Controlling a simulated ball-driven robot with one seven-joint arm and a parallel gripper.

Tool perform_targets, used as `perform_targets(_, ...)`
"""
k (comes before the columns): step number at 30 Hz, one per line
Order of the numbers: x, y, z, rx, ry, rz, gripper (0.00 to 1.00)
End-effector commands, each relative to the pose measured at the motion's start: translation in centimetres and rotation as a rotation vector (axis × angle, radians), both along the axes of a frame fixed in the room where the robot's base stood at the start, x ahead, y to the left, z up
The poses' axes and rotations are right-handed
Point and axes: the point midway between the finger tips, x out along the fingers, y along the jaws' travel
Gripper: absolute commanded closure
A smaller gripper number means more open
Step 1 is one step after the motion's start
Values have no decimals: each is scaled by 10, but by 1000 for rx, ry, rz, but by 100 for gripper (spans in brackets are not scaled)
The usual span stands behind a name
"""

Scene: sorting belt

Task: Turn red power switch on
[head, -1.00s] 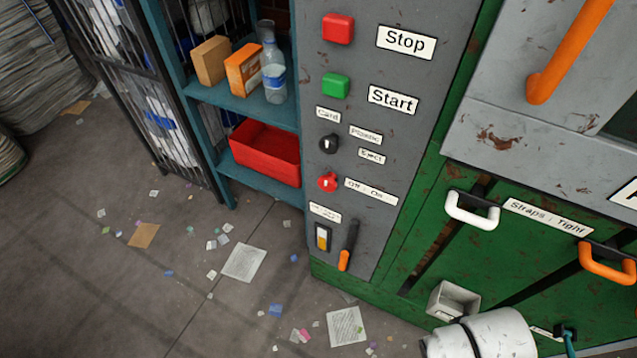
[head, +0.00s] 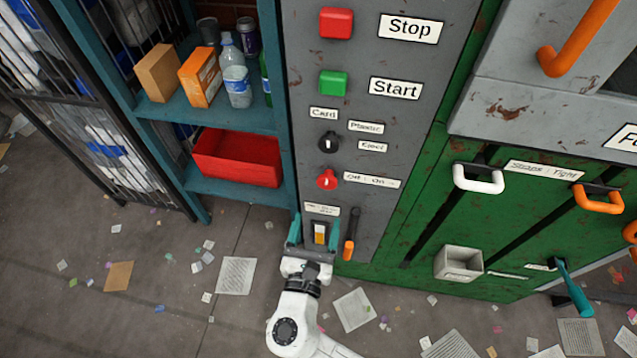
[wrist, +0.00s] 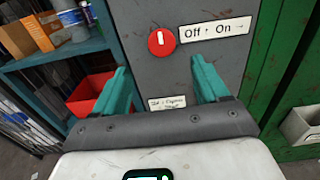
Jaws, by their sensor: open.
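The red power switch (head: 327,180) is a round knob with a white mark, low on the grey control panel (head: 300,100). Its "Off - On" label (head: 372,180) is to its right. In the wrist view the red knob (wrist: 162,42) shows ahead of the fingers, with its white mark about upright and the label (wrist: 214,30) beside it. My gripper (head: 323,232) is open and empty, with teal fingers in front of the panel below the knob. In the wrist view its fingers (wrist: 160,80) stand apart, and neither touches the knob.
A black knob (head: 328,142), green Start button (head: 333,83) and red Stop button (head: 336,23) sit above. An orange-tipped lever (head: 351,235) is right of my gripper. A teal shelf (head: 210,120) with a red bin (head: 237,158) stands left. Papers litter the floor.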

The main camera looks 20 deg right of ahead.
Motion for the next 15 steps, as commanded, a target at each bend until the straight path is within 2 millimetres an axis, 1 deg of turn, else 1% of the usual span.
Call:
perform_targets(5,19,-15,2,3,-3,-6,26)
perform_targets(9,40,-31,1,3,-2,-8,26)
perform_targets(15,67,-50,1,5,-3,-8,26)
